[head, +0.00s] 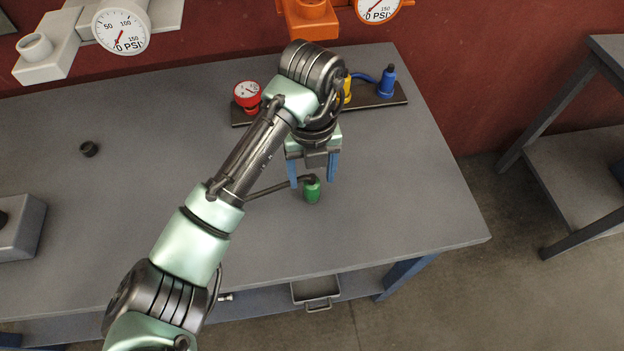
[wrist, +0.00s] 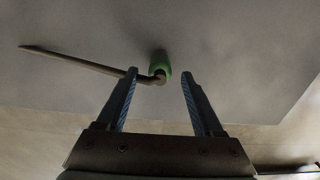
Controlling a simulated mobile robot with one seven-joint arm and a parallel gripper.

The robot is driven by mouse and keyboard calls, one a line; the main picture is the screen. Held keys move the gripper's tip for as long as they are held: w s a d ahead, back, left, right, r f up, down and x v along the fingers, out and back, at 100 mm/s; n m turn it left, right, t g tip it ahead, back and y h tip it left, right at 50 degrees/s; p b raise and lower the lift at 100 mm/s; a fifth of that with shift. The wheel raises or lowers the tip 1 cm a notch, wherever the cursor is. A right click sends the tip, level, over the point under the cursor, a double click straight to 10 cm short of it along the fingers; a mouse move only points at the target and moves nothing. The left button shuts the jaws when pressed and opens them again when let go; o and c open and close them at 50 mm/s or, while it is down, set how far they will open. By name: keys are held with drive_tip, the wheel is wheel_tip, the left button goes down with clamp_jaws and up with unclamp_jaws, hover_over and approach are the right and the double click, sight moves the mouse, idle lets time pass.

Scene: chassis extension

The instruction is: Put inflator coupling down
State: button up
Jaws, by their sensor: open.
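The inflator coupling, a green cylinder (head: 312,193) with a dark bent rod or hose at its top, appears to stand upright on the grey workbench (head: 400,205), near its right part. The dark rod runs off to the left and passes partly behind my arm. The green body also shows in the wrist view (wrist: 161,63), just beyond the fingertips. My gripper (head: 312,183) is open, with its blue fingers apart on either side of the coupling's top. In the wrist view (wrist: 159,73) a gap shows between the right finger and the coupling. The left finger overlaps the rod; contact there cannot be told.
A dark rack (head: 393,97) at the back holds a red gauge (head: 247,94), a yellow piece (head: 347,88) and a blue piece (head: 387,82). The bench right of the coupling is clear.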

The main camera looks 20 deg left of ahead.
sight(312, 182)
wheel_tip(312, 182, up, 9)
drive_tip(key=p, duration=0.1)
drive_tip(key=shift+f, duration=0.15)
